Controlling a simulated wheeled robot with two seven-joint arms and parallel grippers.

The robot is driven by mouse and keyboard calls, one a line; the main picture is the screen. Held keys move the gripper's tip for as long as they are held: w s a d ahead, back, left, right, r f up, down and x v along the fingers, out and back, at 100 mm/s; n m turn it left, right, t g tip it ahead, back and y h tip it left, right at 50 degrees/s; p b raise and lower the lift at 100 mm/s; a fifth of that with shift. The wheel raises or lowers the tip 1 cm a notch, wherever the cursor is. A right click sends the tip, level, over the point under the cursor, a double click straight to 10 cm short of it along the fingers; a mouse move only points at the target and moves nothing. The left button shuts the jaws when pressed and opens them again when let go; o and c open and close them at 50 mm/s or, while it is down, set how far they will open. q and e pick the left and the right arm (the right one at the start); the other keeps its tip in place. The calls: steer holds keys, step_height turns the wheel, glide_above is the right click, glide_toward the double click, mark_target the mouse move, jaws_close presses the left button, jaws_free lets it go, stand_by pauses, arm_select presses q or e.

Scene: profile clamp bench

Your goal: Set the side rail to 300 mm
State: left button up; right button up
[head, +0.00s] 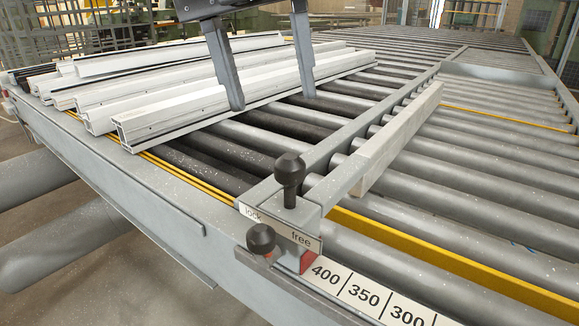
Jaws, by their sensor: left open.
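The side rail (348,137) is a grey bar with a pale face board (400,137), running away from me over the rollers. At its near end a black-knobbed lever (289,172) stands upright behind a plate (279,227) reading "lock" and "free"; I cannot tell which setting it is in. A second black knob (262,239) sits lower left. A red pointer (308,261) is beside the scale (357,296), just left of the 400 mark; 350 and 300 lie to the right. My left gripper (272,102) is open above the rollers, well beyond the lever, apparently empty. My right gripper is out of view.
Several white profiles (190,95) lie on the rollers at the left. Yellow strips (455,258) cross the roller bed. The grey front frame (150,195) runs along the near edge. The rollers right of the rail (470,195) are clear.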

mark_target(287, 155)
arm_select(q)
steer(key=f, duration=0.3)
steer(key=d+f, duration=0.1)
steer(key=f, duration=0.2)
steer(key=d+f, duration=0.1)
steer(key=f, duration=0.3)
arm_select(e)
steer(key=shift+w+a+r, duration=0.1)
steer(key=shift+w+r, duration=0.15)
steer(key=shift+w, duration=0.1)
arm_select(q)
jaws_close()
steer(key=s+d+b, duration=0.2)
steer(key=s+d, duration=0.4)
steer(key=d, duration=0.2)
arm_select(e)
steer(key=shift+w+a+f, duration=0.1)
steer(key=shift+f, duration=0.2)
arm_select(q)
steer(key=shift+d, duration=0.1)
jaws_free()
steer(key=shift+w, duration=0.1)
